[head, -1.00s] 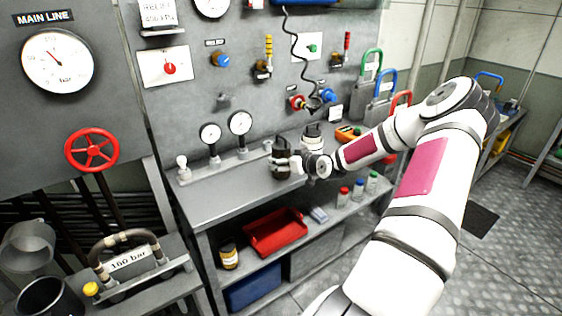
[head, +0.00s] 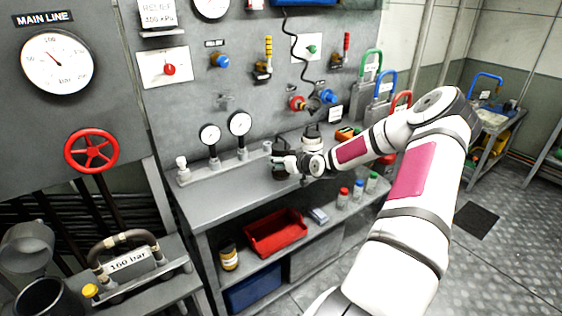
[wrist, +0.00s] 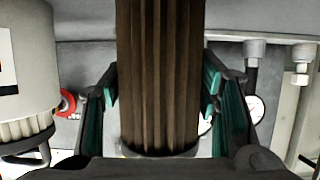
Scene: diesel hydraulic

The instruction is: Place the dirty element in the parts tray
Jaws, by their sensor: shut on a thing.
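The dirty element, a dark brown pleated cylinder (wrist: 160,70), stands upright between the teal-padded fingers of my gripper (wrist: 161,92) in the wrist view. The gripper is shut on it, one finger at each side. Its upper end runs out of the wrist view. In the head view my gripper (head: 284,165) is over the workbench top, and the element there is dark and mostly hidden by the hand. The red parts tray (head: 276,233) is on the shelf below, in front of and lower than the gripper. It looks empty.
A pale canister (head: 312,138) stands just behind my gripper and shows at the left of the wrist view (wrist: 28,75). Two gauges (head: 239,123) rise at the bench's back. Small capped bottles (head: 358,190) and a yellow-labelled jar (head: 229,257) are on the shelf. The bench front-left is clear.

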